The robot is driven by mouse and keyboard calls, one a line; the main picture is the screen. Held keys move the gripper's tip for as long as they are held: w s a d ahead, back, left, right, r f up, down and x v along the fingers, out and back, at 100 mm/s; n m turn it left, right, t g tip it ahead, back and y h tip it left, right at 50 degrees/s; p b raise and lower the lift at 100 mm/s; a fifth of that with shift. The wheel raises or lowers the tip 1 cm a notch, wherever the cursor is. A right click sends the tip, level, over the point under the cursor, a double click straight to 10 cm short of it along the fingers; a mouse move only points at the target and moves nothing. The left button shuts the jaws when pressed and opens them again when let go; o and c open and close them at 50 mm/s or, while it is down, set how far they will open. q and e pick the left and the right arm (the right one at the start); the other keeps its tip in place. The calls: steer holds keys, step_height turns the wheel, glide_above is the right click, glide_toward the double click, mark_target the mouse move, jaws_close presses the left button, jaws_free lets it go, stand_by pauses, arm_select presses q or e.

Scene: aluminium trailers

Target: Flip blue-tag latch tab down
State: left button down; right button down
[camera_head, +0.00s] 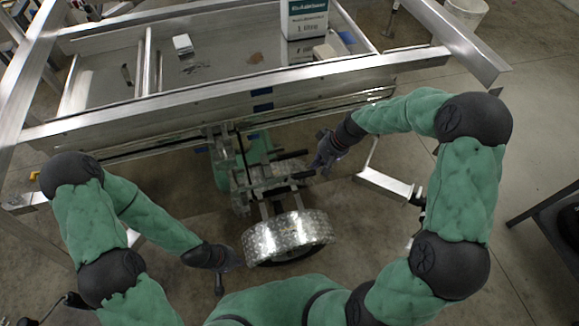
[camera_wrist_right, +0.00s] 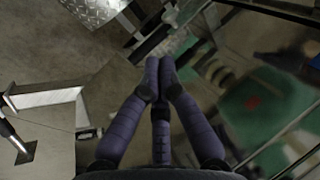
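Two small blue marks (camera_head: 262,92) show on the near rail of the aluminium trailer (camera_head: 200,108), above the hitch area. I cannot make out a latch tab by them, and no blue tag is clear in the right wrist view. My right gripper (camera_head: 322,166) is below the rail, to the right of the dark bars in the middle. In the right wrist view its fingers (camera_wrist_right: 160,64) come together at the tips, with no object visible between them. My left gripper (camera_head: 234,262) is low, left of the diamond-plate fender (camera_head: 288,234); its fingers are too small to read.
A white-and-green box (camera_head: 304,20) and a small white block (camera_head: 182,44) sit on the trailer bed. Green machinery (camera_head: 258,148) and metal bars lie under the near rail. An aluminium bracket (camera_head: 388,184) stands at right. A dark table (camera_head: 548,208) is at the right edge.

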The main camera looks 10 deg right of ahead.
steer(key=shift+w+r, duration=0.35)
steer(key=shift+r, duration=0.3)
steer(key=b+x, duration=0.2)
steer(key=x, duration=1.2)
steer(key=shift+b, duration=0.35)
steer(key=shift+d, duration=0.1)
